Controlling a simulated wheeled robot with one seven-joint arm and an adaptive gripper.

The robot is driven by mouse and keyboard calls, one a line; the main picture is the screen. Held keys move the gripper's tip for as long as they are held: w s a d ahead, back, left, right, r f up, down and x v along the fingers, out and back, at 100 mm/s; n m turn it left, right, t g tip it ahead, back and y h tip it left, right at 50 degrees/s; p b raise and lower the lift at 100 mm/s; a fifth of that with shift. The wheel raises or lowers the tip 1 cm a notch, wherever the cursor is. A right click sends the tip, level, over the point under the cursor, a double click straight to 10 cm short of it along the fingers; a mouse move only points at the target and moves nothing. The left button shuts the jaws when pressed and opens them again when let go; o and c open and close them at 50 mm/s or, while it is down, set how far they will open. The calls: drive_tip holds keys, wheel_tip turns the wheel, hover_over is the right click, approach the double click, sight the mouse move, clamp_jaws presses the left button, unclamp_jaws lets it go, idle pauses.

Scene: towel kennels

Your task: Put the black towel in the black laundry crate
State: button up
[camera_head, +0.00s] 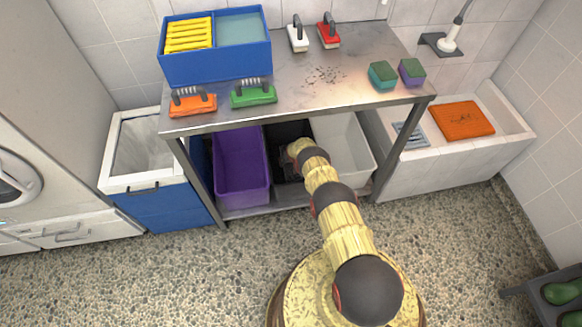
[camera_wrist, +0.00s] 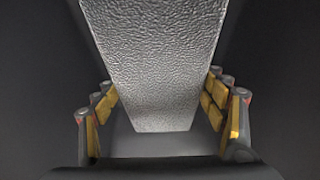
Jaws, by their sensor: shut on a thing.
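The black laundry crate (camera_head: 287,130) stands on the low shelf under the metal table, between a purple crate and a white crate. My arm reaches under the table edge, and my gripper (camera_head: 287,168) is in the black crate, hard to make out against it. In the wrist view, a dark grey, rough-textured towel (camera_wrist: 155,60), which I take to be the black towel, lies between the fingers of my gripper (camera_wrist: 160,100). The gripper is shut on it. Dark smooth surfaces surround it, like the crate's inside. In the head view the towel cannot be told apart.
The purple crate (camera_head: 241,165) is close on the left and the white crate (camera_head: 345,145) close on the right. The metal table (camera_head: 330,85) overhangs them, with brushes, sponges and a blue box (camera_head: 217,68) on top. The speckled floor in front is clear.

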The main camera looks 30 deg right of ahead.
wheel_tip(320, 180, down, 4)
drive_tip(key=shift+s+r+b, duration=0.1)
drive_tip(key=shift+b, duration=0.9)
drive_tip(key=shift+r, duration=0.1)
drive_tip(key=o, duration=1.3)
drive_tip(key=shift+o, duration=0.6)
drive_tip(key=p+v, duration=1)
drive_tip(key=p, duration=0.2)
drive_tip(key=shift+r, duration=0.45)
drive_tip(key=shift+s+a+r+p, duration=0.1)
drive_tip(key=shift+s+r+p, duration=0.2)
drive_tip(key=shift+r+p, duration=0.2)
drive_tip(key=shift+a, duration=0.1)
